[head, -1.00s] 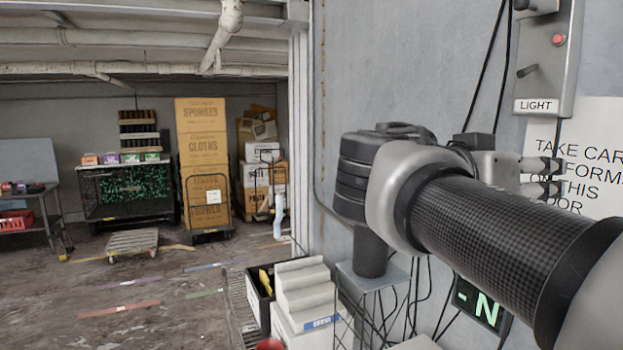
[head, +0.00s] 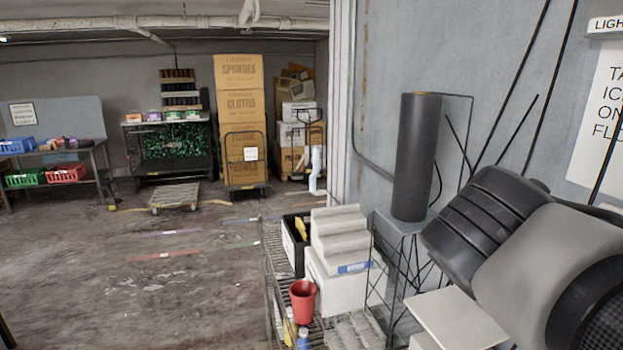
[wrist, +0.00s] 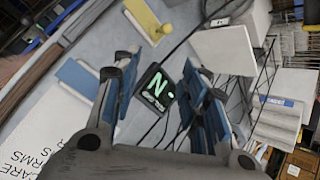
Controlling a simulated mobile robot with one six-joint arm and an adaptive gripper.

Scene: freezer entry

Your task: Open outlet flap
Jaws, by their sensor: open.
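My gripper (wrist: 166,76) shows in the wrist view, open and empty, with its two blue-padded fingers apart. Between and beyond the fingers is a small dark box with a glowing green N (wrist: 158,88) on the grey wall. I cannot tell which of these, if any, is the outlet flap. In the head view my arm fills the right side, and the gripper is out of frame.
A wire rack with a white box (head: 335,282), a red cup (head: 303,300) and a grey cylinder (head: 415,155) on a stand are close to my arm. Black cables (wrist: 190,40) run down the wall by the fingers. Open floor (head: 150,270) lies to the left.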

